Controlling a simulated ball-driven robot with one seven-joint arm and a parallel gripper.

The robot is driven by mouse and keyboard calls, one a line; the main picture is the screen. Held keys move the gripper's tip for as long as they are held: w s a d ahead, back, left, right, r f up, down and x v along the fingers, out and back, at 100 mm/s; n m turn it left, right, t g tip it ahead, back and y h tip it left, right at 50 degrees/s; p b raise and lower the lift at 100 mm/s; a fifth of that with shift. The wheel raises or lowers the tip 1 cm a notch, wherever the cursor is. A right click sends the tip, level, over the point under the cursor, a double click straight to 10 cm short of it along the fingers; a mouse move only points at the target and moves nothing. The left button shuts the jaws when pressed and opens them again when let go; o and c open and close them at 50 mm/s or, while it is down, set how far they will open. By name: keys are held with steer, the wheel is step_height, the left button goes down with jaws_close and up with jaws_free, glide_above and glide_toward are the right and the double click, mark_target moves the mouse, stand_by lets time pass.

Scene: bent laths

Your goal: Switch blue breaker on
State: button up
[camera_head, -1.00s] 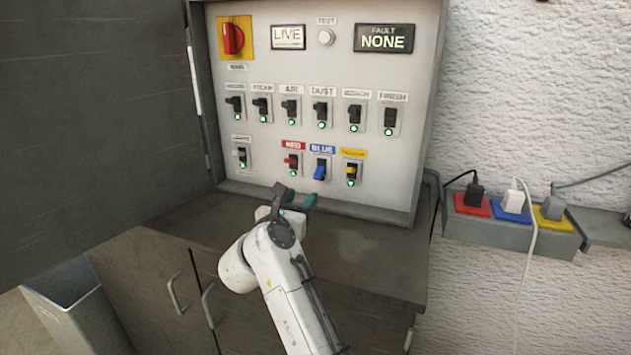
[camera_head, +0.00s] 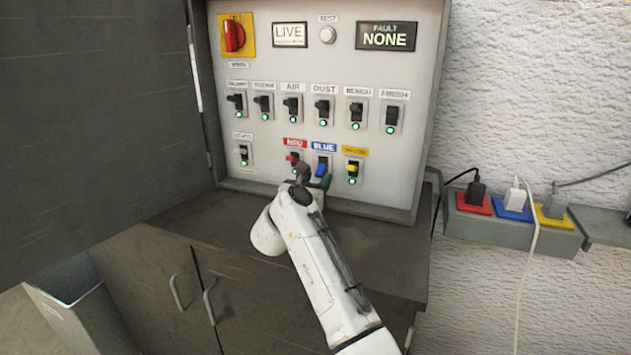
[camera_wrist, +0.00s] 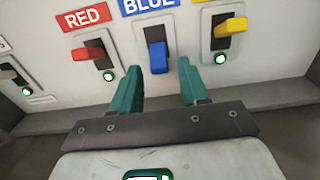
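The blue breaker (camera_head: 322,168) sits under the BLUE label in the panel's lower row, between the red and yellow breakers. In the wrist view its blue lever (camera_wrist: 157,56) points down, and no green light shows below it. My gripper (camera_head: 314,177) is close in front of the panel, just below the blue breaker. In the wrist view the two green fingers of my gripper (camera_wrist: 160,75) are spread apart, one on each side below the lever, with nothing between them. I cannot tell whether either finger touches the panel.
The red breaker (camera_wrist: 92,52) and yellow breaker (camera_wrist: 229,29) flank the blue one closely, both with green lights lit. The panel's display (camera_head: 386,37) reads FAULT NONE. A dark open door (camera_head: 95,110) stands at the left. Sockets with plugs (camera_head: 512,206) are at the right.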

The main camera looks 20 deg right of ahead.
mark_target(320, 168)
jaws_close()
steer(key=shift+r, duration=0.1)
steer(key=r+g+p, duration=0.1)
steer(key=p, duration=0.4)
steer(key=shift+s+a+r+y, duration=0.1)
steer(key=shift+a+r+y, duration=0.1)
steer(key=shift+y, duration=0.2)
steer(key=r+g+y+p, duration=0.1)
steer(key=g+p, duration=0.1)
steer(key=p, duration=0.5)
steer(key=shift+r+y, duration=0.3)
steer(key=g+p, duration=0.1)
steer(key=r+g+y+p, duration=0.1)
steer(key=p, duration=0.1)
steer(key=shift+d+g+y, duration=0.1)
steer(key=shift+g+y, duration=0.2)
steer(key=shift+w+d+r+g+y+b, duration=0.1)
steer(key=shift+w+r+g+y+b, duration=0.15)
steer(key=shift+g+y, duration=0.25)
steer(key=shift+w+d+r+g+y+b, duration=0.1)
steer(key=shift+r+g+y, duration=0.3)
steer(key=shift+g, duration=0.2)
